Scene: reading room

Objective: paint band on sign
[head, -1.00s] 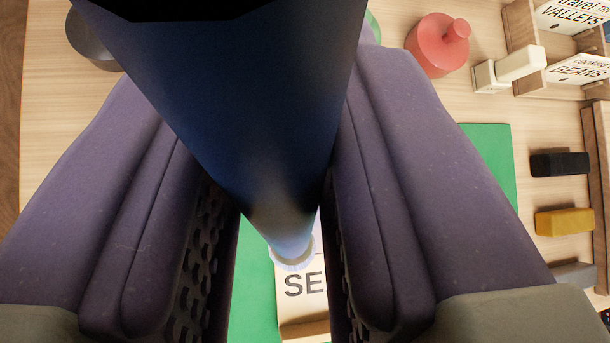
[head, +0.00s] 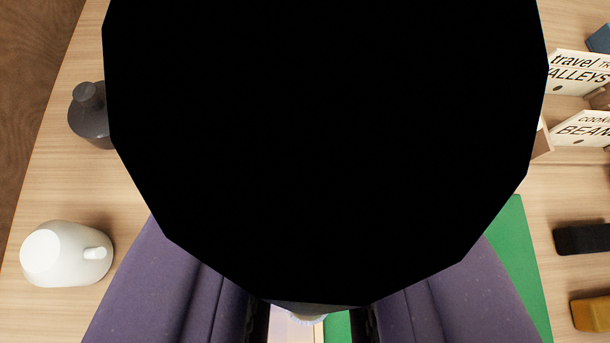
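A dark tool (head: 325,140), its black many-sided end turned toward the camera, fills the middle of the view. My gripper's (head: 310,328) two purple fingers stand on either side of it and seem to grip it; the contact is hidden. A bit of its pale tip (head: 307,319) shows below the black end. A pale sliver (head: 287,330), probably the sign, shows between the fingers; its lettering is hidden. I cannot tell whether the tip touches it.
A green mat (head: 518,265) lies under the work area. Lettered cards (head: 583,130) in wooden holders, a black block (head: 585,240) and a yellow block (head: 592,312) are right.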

